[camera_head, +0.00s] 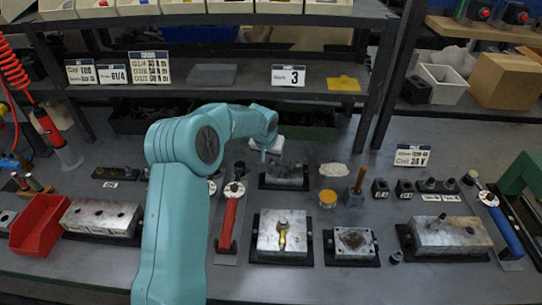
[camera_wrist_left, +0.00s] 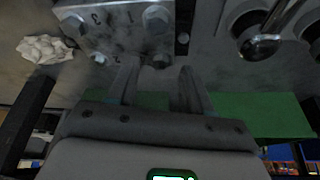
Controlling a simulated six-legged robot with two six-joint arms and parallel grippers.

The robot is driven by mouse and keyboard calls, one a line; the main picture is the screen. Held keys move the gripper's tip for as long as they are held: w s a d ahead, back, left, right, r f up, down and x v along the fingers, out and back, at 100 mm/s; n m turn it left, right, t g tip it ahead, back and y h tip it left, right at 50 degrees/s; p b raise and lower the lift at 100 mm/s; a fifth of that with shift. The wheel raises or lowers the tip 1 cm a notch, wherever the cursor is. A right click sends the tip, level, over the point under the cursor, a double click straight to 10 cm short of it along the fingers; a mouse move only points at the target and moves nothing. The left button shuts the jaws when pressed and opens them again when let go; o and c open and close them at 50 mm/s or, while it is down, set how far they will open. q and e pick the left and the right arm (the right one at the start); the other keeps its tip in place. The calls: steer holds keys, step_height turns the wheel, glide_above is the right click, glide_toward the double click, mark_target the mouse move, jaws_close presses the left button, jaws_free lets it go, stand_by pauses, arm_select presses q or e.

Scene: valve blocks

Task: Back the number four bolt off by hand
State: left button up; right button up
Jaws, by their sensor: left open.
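The metal valve block (camera_head: 285,174) lies on a dark plate at mid-bench in the head view. In the left wrist view the block (camera_wrist_left: 120,30) shows upside down, with stamped digits and hex bolts at its corners. My left gripper (camera_head: 265,155) reaches in over the block's far left side. In the left wrist view its two fingers (camera_wrist_left: 158,88) are apart, and one bolt (camera_wrist_left: 160,61) shows in line with the gap between them. Nothing is held. The number beside this bolt is not readable, so I cannot tell which is number four. My right gripper is not in view.
A white cloth (camera_head: 333,170) and a yellow-topped tin (camera_head: 327,198) lie right of the block. Other blocks, one with a brass fitting (camera_head: 283,235), fill the front. A shelf (camera_head: 220,85) overhangs the back.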

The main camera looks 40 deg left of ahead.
arm_select(q)
steer(key=shift+x, duration=0.75)
jaws_close()
steer(key=shift+w+d+n+g+y, duration=0.15)
steer(key=shift+n+g+y, duration=0.3)
steer(key=shift+n, duration=1.15)
steer(key=n, duration=0.2)
steer(key=n+g+y, duration=0.1)
steer(key=n, duration=0.1)
steer(key=shift+w+d, duration=0.15)
steer(key=shift+w, duration=0.05)
steer(key=n+g, duration=0.1)
steer(key=n, duration=0.3)
steer(key=shift+w+n+g+y, duration=0.2)
steer(key=shift+n+g+y, duration=0.15)
steer(key=shift+n, duration=0.05)
steer(key=n, duration=0.2)
steer(key=n+g, duration=0.1)
steer(key=n, duration=0.1)
steer(key=shift+w+g, duration=0.15)
steer(key=shift+g, duration=0.15)
